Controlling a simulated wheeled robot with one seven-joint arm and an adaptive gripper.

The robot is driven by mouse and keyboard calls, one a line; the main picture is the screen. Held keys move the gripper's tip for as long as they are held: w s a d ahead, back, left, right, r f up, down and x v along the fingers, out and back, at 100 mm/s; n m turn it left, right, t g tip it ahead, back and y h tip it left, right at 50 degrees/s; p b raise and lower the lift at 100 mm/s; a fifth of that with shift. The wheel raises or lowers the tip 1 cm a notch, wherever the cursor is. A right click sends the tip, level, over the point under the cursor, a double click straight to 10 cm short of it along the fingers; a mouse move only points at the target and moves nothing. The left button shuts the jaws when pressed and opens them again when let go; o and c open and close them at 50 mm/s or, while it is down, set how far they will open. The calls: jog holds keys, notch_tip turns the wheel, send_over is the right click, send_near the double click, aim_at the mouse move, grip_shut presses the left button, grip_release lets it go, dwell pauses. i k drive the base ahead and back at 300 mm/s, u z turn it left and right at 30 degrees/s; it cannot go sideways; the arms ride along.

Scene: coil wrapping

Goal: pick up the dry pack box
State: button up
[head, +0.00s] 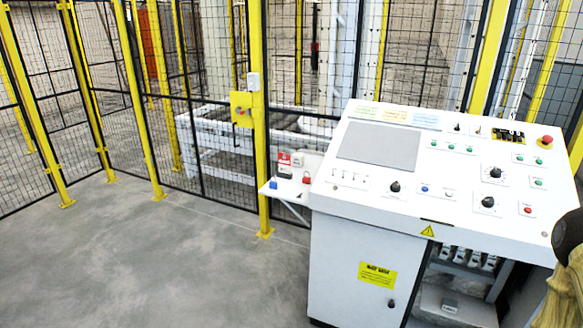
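I cannot tell for certain which thing is the dry pack box. A pale grey box-like thing (457,306) with a small label sits low in the open bay of the control console, cut by the bottom edge of the picture. Several small white packs (468,257) stand in a row on the bay's upper shelf. A small white item (308,160) also sits on the console's side shelf (285,189), behind the padlocks.
The white console (347,246) has a sloped panel with knobs and a red stop button (545,141). A red padlock (306,178) and a blue one (273,183) are on the side shelf. Yellow-posted mesh fencing (262,150) stands behind. Grey floor (150,265) at left is clear.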

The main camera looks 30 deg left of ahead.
aim_at(298, 159)
jog(key=z, duration=0.8)
jog(key=i, duration=2.05)
jog(key=u, duration=3.2)
jog(key=i, duration=0.3)
jog(key=z, duration=0.05)
